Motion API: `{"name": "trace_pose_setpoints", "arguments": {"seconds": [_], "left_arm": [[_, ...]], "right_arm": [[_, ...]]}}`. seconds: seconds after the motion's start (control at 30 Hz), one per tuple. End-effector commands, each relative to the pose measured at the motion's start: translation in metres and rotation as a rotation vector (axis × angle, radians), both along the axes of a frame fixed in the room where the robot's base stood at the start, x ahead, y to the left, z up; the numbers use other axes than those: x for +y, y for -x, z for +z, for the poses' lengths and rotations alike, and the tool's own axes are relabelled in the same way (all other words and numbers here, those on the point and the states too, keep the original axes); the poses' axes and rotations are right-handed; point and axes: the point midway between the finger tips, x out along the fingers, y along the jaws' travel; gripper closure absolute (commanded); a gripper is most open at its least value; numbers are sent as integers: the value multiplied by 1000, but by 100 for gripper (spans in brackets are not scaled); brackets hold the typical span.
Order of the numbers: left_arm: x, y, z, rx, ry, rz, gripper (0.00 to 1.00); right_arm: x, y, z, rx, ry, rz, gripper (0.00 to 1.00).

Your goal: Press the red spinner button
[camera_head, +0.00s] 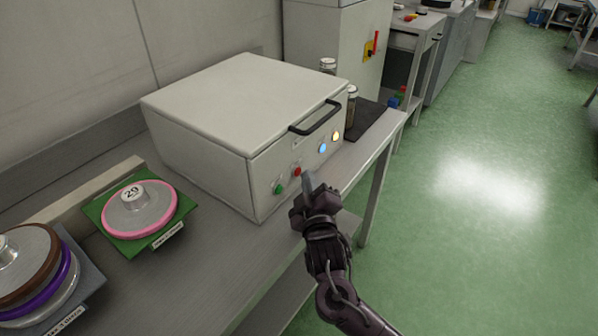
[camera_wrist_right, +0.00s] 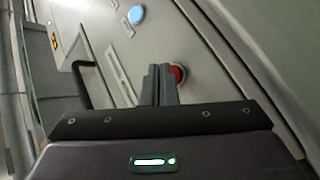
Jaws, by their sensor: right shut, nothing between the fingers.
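The spinner is a white box (camera_head: 205,105) with a black handle on the grey bench. Its front panel carries the red button (camera_head: 297,171), between a green button (camera_head: 278,188) and a blue button (camera_head: 323,147). My right gripper (camera_head: 308,180) is shut and empty, its fingertips just in front of the panel near the red button. In the right wrist view the closed fingertips (camera_wrist_right: 160,75) are just left of the red button (camera_wrist_right: 178,75), partly covering it. I cannot tell whether they touch. My left gripper is not in view.
On the bench at left are a green plate (camera_head: 110,226) with a pink-rimmed disc, and stacked discs (camera_head: 30,262). Green floor is open at right.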

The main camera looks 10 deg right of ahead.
Motion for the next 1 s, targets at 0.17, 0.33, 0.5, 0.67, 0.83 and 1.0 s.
{"name": "trace_pose_setpoints", "arguments": {"seconds": [0.17,0.33,0.5,0.67,0.83,1.0], "left_arm": [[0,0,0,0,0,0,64],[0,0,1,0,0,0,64],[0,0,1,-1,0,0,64],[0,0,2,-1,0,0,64],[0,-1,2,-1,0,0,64],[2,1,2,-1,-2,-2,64]], "right_arm": [[1,-1,0,0,0,0,100],[2,-2,1,-1,0,0,100],[4,-4,0,-1,0,-1,100],[5,-5,0,-1,1,-1,100],[5,-6,0,-1,0,1,100],[5,-5,0,-1,0,1,100]]}}
